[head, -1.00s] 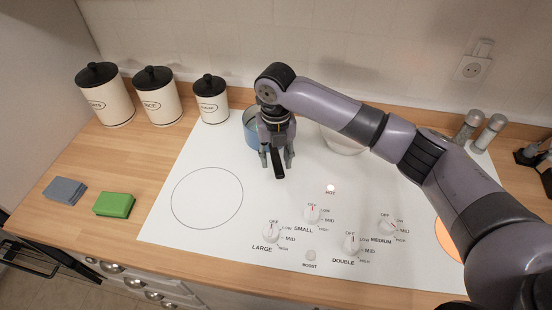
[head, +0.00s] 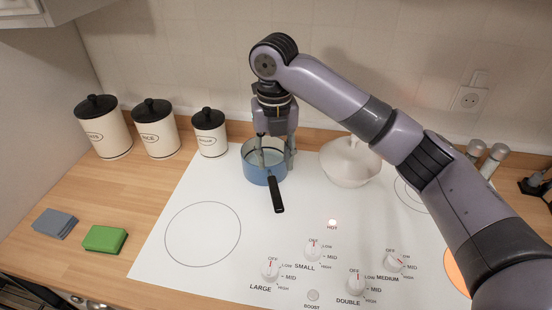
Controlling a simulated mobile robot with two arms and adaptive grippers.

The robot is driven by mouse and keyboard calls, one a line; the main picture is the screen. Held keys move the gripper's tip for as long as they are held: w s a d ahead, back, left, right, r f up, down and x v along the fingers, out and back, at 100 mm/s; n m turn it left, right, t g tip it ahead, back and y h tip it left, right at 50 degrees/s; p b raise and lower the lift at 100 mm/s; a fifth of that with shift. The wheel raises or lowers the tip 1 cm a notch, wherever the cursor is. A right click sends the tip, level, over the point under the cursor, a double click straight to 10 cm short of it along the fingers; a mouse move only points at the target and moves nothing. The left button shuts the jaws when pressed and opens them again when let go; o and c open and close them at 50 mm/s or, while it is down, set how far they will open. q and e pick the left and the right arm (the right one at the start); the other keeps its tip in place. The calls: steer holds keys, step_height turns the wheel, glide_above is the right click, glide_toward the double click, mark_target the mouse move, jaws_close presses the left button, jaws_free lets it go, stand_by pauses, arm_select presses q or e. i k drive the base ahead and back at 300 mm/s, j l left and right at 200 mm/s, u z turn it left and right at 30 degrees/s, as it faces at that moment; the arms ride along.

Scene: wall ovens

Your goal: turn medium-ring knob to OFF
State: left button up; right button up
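The medium-ring knob (head: 395,261) is a small white dial at the right of the knob group on the white hob (head: 190,270). Its red mark looks slanted, unlike the upright marks on the other knobs; its exact setting is too small to read. An orange glowing ring (head: 457,271) shows at the right, partly hidden by my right arm. My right gripper (head: 276,152) points down at the blue pot (head: 264,174), well away from the knob. Its fingers are apart, one over the pot's opening and one by its right rim, with nothing visibly held. My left gripper is not in view.
The pot's black handle (head: 276,195) points towards the knobs. The small (head: 313,250), large (head: 271,270) and double (head: 356,284) knobs are nearby. The left ring (head: 203,234) is bare.

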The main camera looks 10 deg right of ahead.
mark_target(394, 263)
steer(key=z, duration=1.1)
